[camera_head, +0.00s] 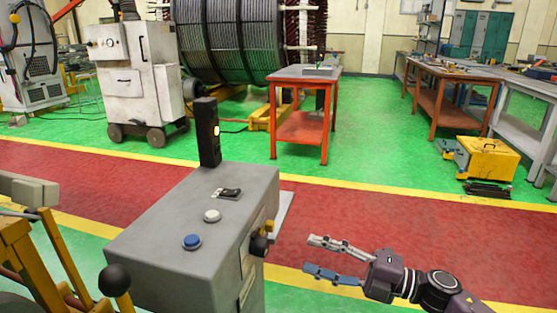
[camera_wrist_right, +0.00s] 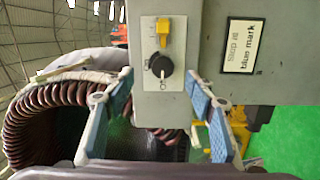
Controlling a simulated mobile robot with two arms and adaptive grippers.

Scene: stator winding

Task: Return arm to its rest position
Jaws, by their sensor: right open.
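My right arm comes in from the lower right in the head view. Its gripper (camera_head: 311,256) is open and empty, to the right of the grey control box (camera_head: 160,225). The fingers point left toward the box, with a visible space between. In the right wrist view the open fingers (camera_wrist_right: 160,88) frame the side panel (camera_wrist_right: 205,30) of the box. A black rotary knob (camera_wrist_right: 160,66) with a yellow part (camera_wrist_right: 163,30) above it shows between and beyond the fingertips. In the head view this black knob (camera_head: 259,246) is on the box's right side. My left gripper is not seen.
The box top carries a blue button (camera_head: 192,242), a white button (camera_head: 212,216), a small switch (camera_head: 227,194) and a dark post (camera_head: 208,132). Yellow machinery (camera_head: 20,258) stands at the lower left. An orange table (camera_head: 300,75) stands farther back. Red floor (camera_head: 400,215) is clear behind the gripper.

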